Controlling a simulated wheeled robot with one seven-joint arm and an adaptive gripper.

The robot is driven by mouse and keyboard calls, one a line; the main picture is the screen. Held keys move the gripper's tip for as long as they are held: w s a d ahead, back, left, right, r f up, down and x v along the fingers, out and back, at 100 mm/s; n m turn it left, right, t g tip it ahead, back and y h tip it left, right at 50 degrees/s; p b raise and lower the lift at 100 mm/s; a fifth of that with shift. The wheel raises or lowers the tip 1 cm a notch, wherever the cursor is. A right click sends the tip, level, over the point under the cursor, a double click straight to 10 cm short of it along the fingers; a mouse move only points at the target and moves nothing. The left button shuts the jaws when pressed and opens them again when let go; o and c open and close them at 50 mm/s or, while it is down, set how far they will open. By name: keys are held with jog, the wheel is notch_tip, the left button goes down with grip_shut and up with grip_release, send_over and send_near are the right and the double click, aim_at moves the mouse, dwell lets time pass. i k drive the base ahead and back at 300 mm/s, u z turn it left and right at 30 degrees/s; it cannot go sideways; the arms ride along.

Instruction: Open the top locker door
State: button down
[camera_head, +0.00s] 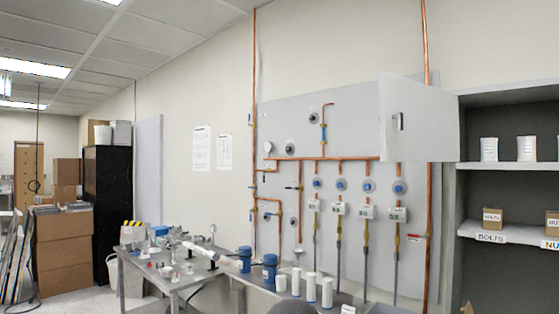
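The top locker door (425,118) is a plain light grey panel at the upper right, with a small dark upright handle (399,121) near its left edge. It stands swung out to the left of the grey locker (507,165), covering part of the wall panel and pipes. The upper locker compartment is uncovered, and several white containers (526,148) show on its shelf. My gripper is not in view, so I cannot see its fingers or where it is relative to the door.
A lower shelf holds cardboard boxes (493,218) labelled for bolts and nuts. Copper pipes and gauges cover a grey wall panel (290,115). A metal table (135,258) with vacuum parts stands left of centre. Cardboard boxes (62,250) and a black cabinet (108,200) stand further left.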

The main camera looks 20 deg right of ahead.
aim_at(430, 134)
jog(key=u, duration=1.15)
jog(key=k, duration=0.75)
jog(key=z, duration=1.05)
jog(key=i, duration=0.5)
